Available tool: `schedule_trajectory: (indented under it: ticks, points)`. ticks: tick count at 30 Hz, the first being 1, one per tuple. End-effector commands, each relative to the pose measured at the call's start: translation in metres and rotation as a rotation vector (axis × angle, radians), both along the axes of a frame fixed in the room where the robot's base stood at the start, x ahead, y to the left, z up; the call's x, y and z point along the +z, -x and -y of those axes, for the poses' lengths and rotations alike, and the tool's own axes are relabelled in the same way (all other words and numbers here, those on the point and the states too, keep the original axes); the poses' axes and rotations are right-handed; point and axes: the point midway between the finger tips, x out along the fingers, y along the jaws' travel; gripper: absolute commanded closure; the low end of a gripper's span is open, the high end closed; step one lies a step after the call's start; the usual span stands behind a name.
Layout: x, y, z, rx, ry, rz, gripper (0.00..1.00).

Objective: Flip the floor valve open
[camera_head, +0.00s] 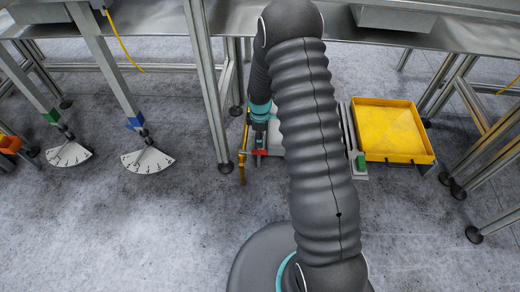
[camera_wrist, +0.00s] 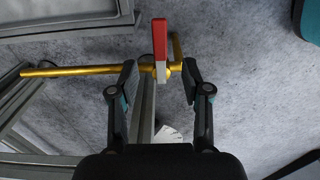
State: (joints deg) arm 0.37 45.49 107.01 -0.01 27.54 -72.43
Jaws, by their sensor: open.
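The floor valve has a red-ended lever (camera_wrist: 160,38) on a yellow pipe (camera_wrist: 75,70). In the wrist view the lever points up the picture, and its bare metal part reaches down to the pipe. My gripper (camera_wrist: 159,82) is open, with one finger on each side of the valve's metal part. I cannot tell whether either finger touches it. In the head view the red lever (camera_head: 260,152) shows just below my gripper (camera_head: 261,143), beside the upright yellow pipe (camera_head: 243,165). My arm hides part of the area to the right.
A yellow tray (camera_head: 390,132) stands right of my arm. Metal bench legs (camera_head: 209,90) rise just left of the valve. Two white dial plates (camera_head: 148,160) (camera_head: 70,154) sit further left. The grey floor at the front left is clear.

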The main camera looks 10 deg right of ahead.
Motion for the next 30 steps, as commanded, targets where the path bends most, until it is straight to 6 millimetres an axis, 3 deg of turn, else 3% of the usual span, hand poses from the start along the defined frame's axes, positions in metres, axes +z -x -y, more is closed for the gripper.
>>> schedule_trajectory:
  ticks: [6, 12, 26, 30]
  points:
    - [-0.042, 0.001, 0.000, -0.001, 0.000, -0.002, 0.52]
    - [-0.068, 0.000, 0.000, -0.001, 0.000, -0.001, 0.52]
    - [-0.080, 0.000, 0.000, -0.001, 0.000, 0.001, 0.52]
    - [-0.080, 0.000, 0.000, -0.001, 0.000, 0.001, 0.82]
